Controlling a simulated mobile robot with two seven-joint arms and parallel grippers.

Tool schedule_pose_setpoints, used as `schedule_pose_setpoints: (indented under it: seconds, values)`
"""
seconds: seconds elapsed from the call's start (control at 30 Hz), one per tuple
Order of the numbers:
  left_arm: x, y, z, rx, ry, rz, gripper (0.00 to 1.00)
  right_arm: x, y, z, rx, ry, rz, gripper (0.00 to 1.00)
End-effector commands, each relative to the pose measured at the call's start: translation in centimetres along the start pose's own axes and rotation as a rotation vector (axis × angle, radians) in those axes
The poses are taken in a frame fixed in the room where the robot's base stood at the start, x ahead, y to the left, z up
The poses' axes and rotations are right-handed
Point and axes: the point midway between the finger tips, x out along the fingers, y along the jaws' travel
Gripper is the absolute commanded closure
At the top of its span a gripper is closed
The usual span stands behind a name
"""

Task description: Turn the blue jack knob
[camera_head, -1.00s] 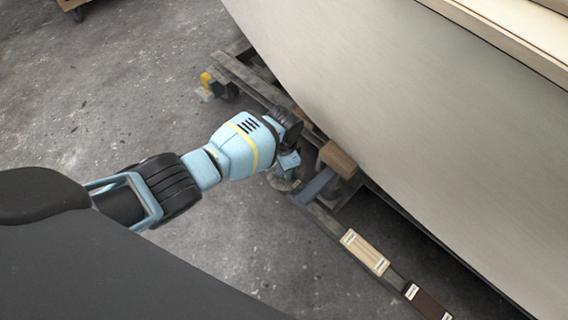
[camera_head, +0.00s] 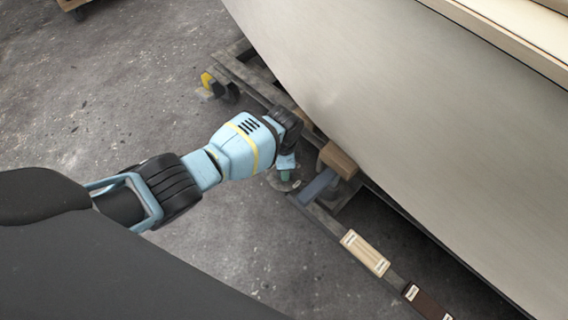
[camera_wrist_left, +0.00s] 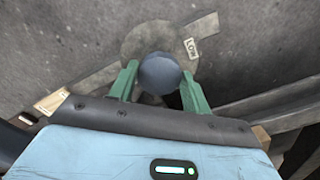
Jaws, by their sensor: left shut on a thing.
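The blue jack knob (camera_wrist_left: 160,74) is a round, dark blue-grey knob seen end-on in the left wrist view. My left gripper (camera_wrist_left: 159,80) has its two green fingers on opposite sides of it and is shut on it. In the head view my left gripper (camera_head: 286,175) points down beside the hull's frame, and I cannot make out the knob there. A round grey plate (camera_wrist_left: 133,42) lies behind the knob, with a small pale label (camera_wrist_left: 191,47) at its edge. My right gripper is not in view.
The large pale hull (camera_head: 400,120) curves close to the right of my left arm.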

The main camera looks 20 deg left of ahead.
Motion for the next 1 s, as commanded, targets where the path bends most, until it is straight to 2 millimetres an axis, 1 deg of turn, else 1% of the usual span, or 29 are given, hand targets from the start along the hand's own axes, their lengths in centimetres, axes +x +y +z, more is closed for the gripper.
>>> schedule_pose_setpoints:
  seconds: [0.07,0.1,0.23,0.27,0.53,0.67,0.77,1.0]
  values:
    - [0.1,0.1,0.0,0.004,-0.001,0.002,0.75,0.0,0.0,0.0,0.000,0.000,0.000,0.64]
    - [0.1,0.1,0.0,0.004,-0.001,0.002,0.50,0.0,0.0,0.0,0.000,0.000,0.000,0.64]
    - [0.0,0.1,0.0,0.003,-0.001,0.001,0.33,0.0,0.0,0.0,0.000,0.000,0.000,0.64]
    - [0.0,0.1,0.0,0.003,-0.001,0.001,0.30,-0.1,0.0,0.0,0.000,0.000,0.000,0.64]
    - [0.0,0.0,0.0,0.001,0.000,0.000,0.30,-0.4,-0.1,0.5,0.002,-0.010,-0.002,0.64]
    - [-0.6,0.0,0.0,0.001,0.000,-0.001,0.30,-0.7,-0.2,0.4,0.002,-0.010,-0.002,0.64]
    - [-1.6,0.0,0.0,0.001,0.001,-0.002,0.30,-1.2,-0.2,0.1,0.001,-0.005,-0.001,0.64]
    - [-5.4,-0.1,-0.1,0.001,0.002,-0.004,0.30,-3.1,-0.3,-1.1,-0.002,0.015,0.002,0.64]
